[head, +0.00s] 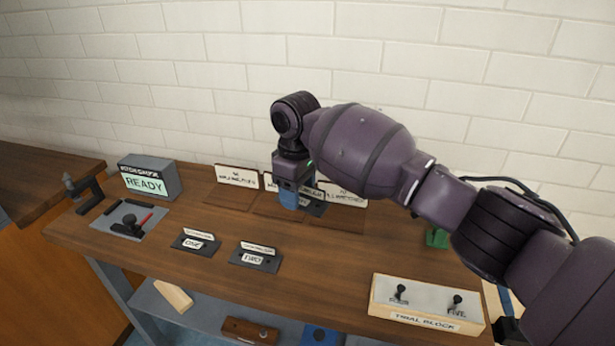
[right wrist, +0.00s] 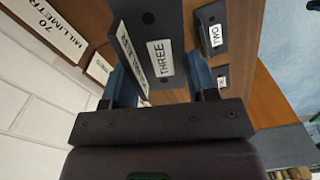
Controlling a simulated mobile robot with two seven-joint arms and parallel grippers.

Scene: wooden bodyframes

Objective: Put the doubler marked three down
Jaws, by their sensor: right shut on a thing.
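The doubler marked THREE (right wrist: 158,75) is a dark plate with white labels. In the right wrist view it stands between the blue fingers of my right gripper (right wrist: 163,78), which is shut on it. In the head view the right gripper (head: 292,195) points down over the back middle of the bench, in front of the white signs. Only a dark edge of the doubler (head: 317,208) shows there; the gripper hides the rest, and I cannot tell if it touches the bench. Doublers ONE (head: 194,242) and TWO (head: 256,257) lie on the bench in front. My left gripper is out of view.
White signs (head: 237,176) stand along the bench's back edge, partly hidden by my arm. A grey gauge box reading READY (head: 150,180) and a grey plate with a red-handled tool (head: 122,222) are at left. The trial block (head: 425,295) stands at front right. The wooden bench (head: 330,265) is clear centrally.

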